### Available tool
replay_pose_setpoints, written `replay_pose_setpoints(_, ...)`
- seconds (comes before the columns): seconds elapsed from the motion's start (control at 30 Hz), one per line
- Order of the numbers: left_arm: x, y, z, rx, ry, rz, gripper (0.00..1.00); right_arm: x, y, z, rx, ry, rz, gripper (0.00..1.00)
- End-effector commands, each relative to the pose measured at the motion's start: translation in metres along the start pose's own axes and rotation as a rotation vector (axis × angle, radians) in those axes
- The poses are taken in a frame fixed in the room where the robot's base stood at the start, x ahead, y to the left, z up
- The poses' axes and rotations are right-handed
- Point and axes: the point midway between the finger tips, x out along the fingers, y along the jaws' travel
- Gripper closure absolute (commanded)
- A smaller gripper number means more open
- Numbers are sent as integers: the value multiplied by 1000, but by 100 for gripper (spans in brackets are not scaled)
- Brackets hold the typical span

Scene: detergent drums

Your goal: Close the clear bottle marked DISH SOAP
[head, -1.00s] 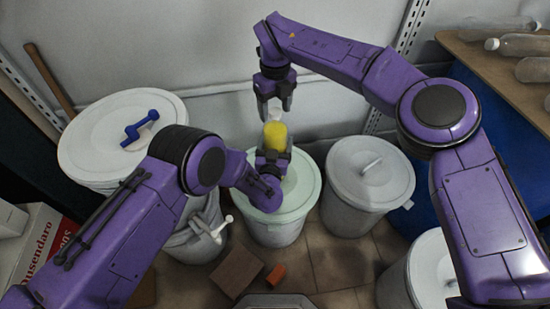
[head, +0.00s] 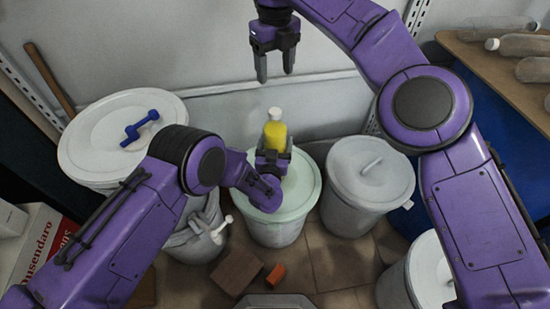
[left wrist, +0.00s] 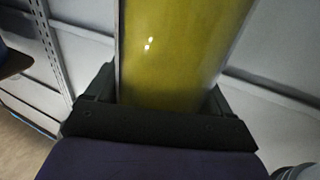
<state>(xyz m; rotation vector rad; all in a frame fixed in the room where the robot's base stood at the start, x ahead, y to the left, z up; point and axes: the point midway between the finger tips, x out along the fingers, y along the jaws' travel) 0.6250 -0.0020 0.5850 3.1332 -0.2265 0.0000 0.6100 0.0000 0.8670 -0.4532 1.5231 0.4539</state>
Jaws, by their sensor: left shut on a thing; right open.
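A clear bottle (head: 275,134) with yellow liquid stands upright above the pale green drum lid in the head view. A white cap (head: 275,114) sits on its top; I cannot tell how tightly. My left gripper (head: 273,155) is shut around the bottle's lower part. The bottle's yellow body (left wrist: 180,50) fills the middle of the left wrist view between the jaws. No DISH SOAP label is readable. My right gripper (head: 275,75) is open and empty, pointing down above the cap with a clear gap.
The green-lidded drum (head: 300,190) is below the bottle. A grey drum (head: 370,172) stands to the right, and a white drum (head: 90,140) with a blue tool (head: 140,125) on its lid to the left. Bottles (head: 512,45) lie on a shelf at right.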

Motion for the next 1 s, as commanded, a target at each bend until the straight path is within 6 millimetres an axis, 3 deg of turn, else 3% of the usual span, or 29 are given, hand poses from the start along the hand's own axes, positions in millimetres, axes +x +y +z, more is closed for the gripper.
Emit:
replay_pose_setpoints(0.2,0,0,0,0,1,-1,100,0,0,0,-1,0,0,36)
replay_pose_setpoints(0.23,0,0,0,0,1,-1,15,0,0,0,-1,0,0,36)
replay_pose_setpoints(0.3,0,0,0,0,0,-1,0,0,0,0,-1,0,0,36)
replay_pose_setpoints(0.6,-8,0,0,1,-2,0,0,-2,0,0,-1,0,0,36)
replay_pose_setpoints(1.0,-88,0,1,1,-3,0,0,-7,0,0,-1,0,0,36)
